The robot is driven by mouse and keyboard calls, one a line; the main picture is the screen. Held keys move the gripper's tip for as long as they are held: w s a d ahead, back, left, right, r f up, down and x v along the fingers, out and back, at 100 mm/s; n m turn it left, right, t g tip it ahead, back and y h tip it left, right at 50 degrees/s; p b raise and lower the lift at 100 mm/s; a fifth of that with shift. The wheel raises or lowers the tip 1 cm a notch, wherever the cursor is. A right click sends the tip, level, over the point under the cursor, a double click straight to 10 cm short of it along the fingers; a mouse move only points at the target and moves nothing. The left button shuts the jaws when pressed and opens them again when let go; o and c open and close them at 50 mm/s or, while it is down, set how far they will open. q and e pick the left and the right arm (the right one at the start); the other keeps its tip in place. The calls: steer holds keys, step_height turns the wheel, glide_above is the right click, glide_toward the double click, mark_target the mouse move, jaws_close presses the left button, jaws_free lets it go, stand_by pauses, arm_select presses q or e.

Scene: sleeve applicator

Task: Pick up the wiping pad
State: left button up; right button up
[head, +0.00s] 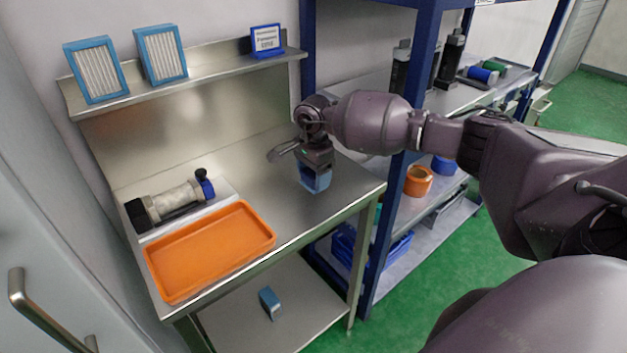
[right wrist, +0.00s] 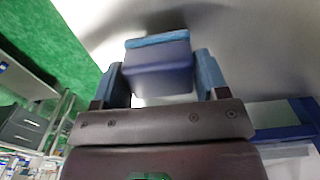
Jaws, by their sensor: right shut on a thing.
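The wiping pad, a blue block with a lighter blue layer, shows between the fingers in the right wrist view (right wrist: 158,66). My right gripper (right wrist: 160,78) is shut on it, with one blue fingertip at each side. In the head view the right gripper (head: 314,177) points down over the right part of the steel bench (head: 345,190), and its fingers hide most of the pad. I cannot tell whether the pad touches the bench top. My left gripper is not in view.
An orange tray (head: 210,250) lies at the bench's front left, with a cylindrical applicator (head: 175,202) behind it. Blue-framed filters (head: 97,70) and a small sign (head: 266,41) stand on the upper shelf. A blue block (head: 270,303) lies on the lower shelf. A blue rack post (head: 385,215) stands at right.

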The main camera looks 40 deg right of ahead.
step_height(320, 180, up, 18)
steer(key=shift+f, duration=0.15)
